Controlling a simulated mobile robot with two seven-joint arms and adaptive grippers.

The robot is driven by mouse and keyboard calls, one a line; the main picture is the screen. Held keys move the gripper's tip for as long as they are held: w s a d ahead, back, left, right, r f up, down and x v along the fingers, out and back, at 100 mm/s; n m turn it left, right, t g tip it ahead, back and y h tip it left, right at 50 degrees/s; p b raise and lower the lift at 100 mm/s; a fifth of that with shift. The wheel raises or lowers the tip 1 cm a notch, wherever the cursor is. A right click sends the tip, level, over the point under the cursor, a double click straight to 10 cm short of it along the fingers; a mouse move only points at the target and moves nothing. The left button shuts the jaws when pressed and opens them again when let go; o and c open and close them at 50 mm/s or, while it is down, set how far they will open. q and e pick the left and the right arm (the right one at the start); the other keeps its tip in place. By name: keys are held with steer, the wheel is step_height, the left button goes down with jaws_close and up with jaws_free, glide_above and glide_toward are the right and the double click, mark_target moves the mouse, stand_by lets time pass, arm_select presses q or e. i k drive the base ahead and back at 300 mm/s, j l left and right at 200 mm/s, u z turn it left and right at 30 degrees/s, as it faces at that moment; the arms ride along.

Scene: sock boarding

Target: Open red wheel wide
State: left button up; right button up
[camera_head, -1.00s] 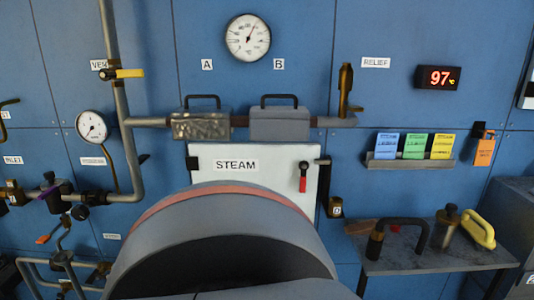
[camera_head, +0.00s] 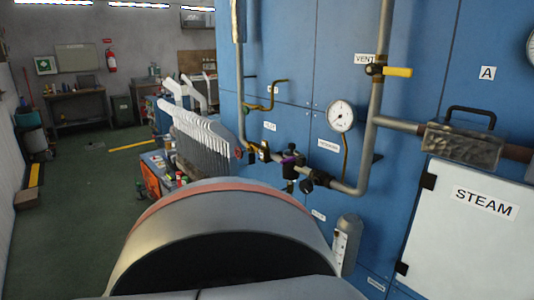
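A small dark-red round part that looks like a wheel (camera_head: 239,153) sits at the left end of the low pipe run on the blue panel. It is small and partly against the white finned rack behind it, so how far it is turned cannot be told. Along the same pipe, to its right, is a valve with a purple top (camera_head: 291,158). Neither of my grippers is in view.
A gauge (camera_head: 340,115) and a yellow vent handle (camera_head: 397,72) are on the blue panel. The white steam door (camera_head: 470,240) is at right. A white finned rack (camera_head: 200,145) stands left of the panel. Green floor (camera_head: 70,220) is open at left.

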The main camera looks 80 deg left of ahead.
mark_target(239, 152)
steer(key=u, duration=2.85)
